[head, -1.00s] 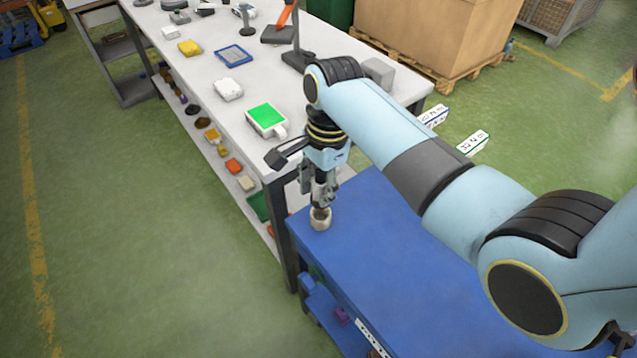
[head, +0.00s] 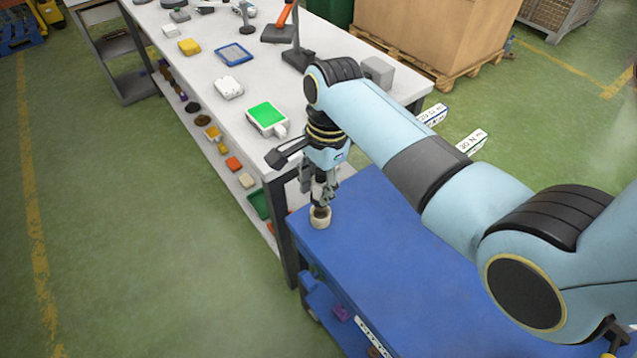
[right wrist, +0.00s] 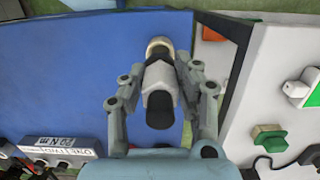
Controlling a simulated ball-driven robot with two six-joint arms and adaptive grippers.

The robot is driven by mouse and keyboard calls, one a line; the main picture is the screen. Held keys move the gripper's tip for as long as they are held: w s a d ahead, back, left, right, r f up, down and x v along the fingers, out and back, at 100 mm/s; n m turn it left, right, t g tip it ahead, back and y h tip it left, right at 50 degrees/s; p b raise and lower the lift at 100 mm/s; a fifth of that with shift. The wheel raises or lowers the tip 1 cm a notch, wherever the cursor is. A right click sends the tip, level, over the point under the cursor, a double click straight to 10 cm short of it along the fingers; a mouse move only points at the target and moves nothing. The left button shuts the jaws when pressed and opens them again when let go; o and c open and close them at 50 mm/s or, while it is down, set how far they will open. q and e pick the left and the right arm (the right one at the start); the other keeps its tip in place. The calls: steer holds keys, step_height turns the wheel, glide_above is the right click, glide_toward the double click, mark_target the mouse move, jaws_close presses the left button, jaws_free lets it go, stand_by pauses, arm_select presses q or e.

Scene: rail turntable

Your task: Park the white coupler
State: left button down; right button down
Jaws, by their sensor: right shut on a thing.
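At the coupler's far end is a round beige piece (right wrist: 160,45), which also shows on the cart top in the head view (head: 320,221). The coupler's lower end is at or in the beige piece; I cannot tell how deep. My left gripper is out of view.
A long white workbench (head: 205,75) stands left of the cart, with a green-screened device (head: 267,117), a white box (head: 228,88) and a blue tray (head: 233,54) on it. A large cardboard box (head: 435,35) stands behind. Most of the blue top is clear.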

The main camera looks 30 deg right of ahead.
mark_target(318, 200)
steer(key=shift+f+b, duration=1.1)
steer(key=shift+f, duration=1.05)
steer(key=c, duration=0.9)
jaws_free()
steer(key=r, duration=0.4)
steer(key=d+r, duration=0.1)
steer(key=r, duration=0.7)
steer(key=shift+w+d, duration=0.15)
steer(key=shift+d, duration=0.1)
